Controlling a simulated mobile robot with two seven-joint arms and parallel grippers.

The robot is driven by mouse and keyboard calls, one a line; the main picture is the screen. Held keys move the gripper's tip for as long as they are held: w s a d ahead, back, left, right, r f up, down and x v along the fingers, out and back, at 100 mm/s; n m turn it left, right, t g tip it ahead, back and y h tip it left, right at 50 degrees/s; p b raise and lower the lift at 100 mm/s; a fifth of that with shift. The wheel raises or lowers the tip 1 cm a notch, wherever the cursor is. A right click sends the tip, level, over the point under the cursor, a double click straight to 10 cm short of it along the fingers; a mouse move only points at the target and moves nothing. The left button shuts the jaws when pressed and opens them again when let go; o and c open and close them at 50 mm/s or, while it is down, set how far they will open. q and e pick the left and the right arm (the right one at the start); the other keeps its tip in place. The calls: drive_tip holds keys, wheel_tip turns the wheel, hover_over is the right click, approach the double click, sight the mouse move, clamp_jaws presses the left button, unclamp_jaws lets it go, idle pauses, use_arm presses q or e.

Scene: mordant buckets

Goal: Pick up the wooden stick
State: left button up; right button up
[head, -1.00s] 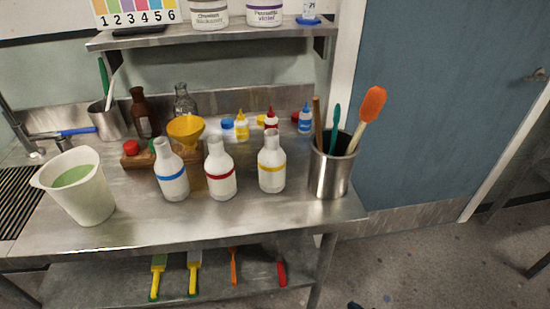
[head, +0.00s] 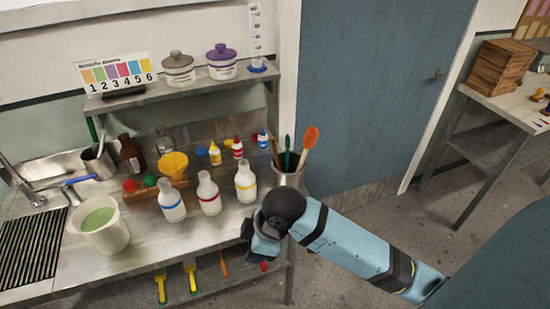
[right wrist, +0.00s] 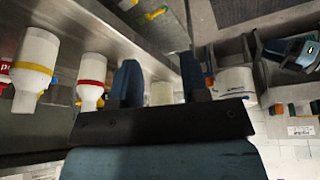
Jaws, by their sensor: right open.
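My right gripper (head: 262,245) is at the bench's front right corner, in front of and below the cup, apart from the stick. In the right wrist view its two fingers (right wrist: 160,80) are spread. The stick cannot be made out there. My left gripper is out of view.
White bottles with blue (head: 172,203), red (head: 208,193) and yellow (head: 245,182) bands stand left of the cup. A pale bucket (head: 102,225) of green liquid is further left. A shelf (head: 180,92) with jars hangs above. Open floor lies right of the bench.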

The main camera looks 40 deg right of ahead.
drive_tip(key=w+d+r+n+g+h, duration=0.1)
drive_tip(key=w+d+r+n, duration=0.1)
drive_tip(key=w+r+n, duration=0.4)
wheel_tip(320, 180, up, 15)
drive_tip(key=n+g+h, duration=0.1)
drive_tip(key=g+h, duration=0.1)
hover_over(274, 148)
drive_tip(key=f, duration=0.8)
drive_tip(key=shift+w+d+f+p, duration=0.1)
drive_tip(key=shift+w+d+p, duration=0.05)
drive_tip(key=shift+d+p, duration=0.15)
drive_tip(key=shift+w+a+f+p, duration=0.1)
drive_tip(key=shift+f+p, duration=0.5)
drive_tip(key=shift+f, duration=2.05)
clamp_jaws()
